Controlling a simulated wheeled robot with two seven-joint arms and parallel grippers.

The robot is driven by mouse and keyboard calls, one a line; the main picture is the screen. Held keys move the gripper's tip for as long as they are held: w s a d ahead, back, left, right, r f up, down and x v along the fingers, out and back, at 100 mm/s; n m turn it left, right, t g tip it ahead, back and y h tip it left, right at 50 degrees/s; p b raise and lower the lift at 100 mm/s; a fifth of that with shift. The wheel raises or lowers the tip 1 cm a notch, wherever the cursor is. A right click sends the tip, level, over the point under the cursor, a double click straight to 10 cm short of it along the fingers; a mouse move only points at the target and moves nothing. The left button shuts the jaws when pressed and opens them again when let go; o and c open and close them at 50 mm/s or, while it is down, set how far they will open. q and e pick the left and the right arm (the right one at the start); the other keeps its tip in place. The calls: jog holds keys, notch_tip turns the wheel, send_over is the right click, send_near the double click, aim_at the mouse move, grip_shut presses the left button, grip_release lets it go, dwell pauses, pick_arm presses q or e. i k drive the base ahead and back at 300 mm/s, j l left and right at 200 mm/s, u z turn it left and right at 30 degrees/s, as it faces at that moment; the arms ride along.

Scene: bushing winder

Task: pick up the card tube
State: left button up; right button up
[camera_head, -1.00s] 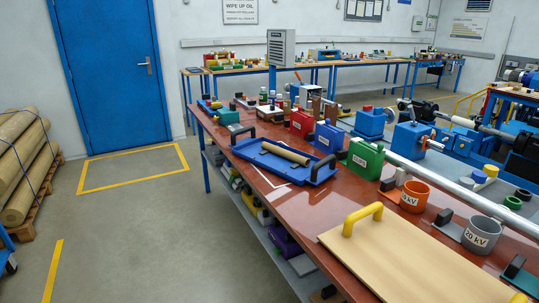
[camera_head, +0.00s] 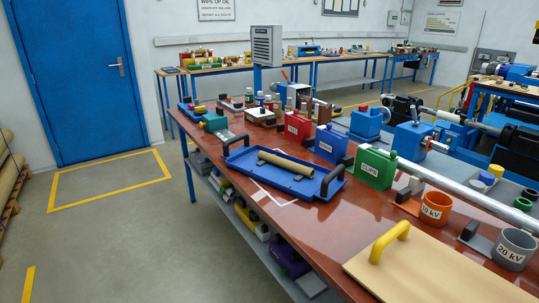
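The card tube (camera_head: 286,163) is a tan cardboard cylinder. It lies on its side in a blue tray (camera_head: 263,186) with a black handle at each end. The tray rests on the red-brown bench top, near its left edge. The tube lies slantwise along the tray, with small dark blocks beside it. Neither of my grippers is in view.
Red, blue and green (camera_head: 374,168) containers stand behind the tray. An orange cup (camera_head: 435,208) and a grey cup (camera_head: 515,249) stand at the right. A tan board (camera_head: 430,268) with a yellow handle lies in front. Open floor (camera_head: 130,235) lies left of the bench (camera_head: 330,226).

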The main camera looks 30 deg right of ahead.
aim_at(305, 171)
jog(key=i, duration=2.5)
jog(key=i+j+z, duration=0.1)
jog(key=i+z, duration=0.2)
jog(key=i, duration=0.2)
jog(key=i+j+z, duration=0.15)
jog(key=i+z, duration=0.2)
jog(key=i+j+z, duration=0.3)
jog(key=i, duration=0.25)
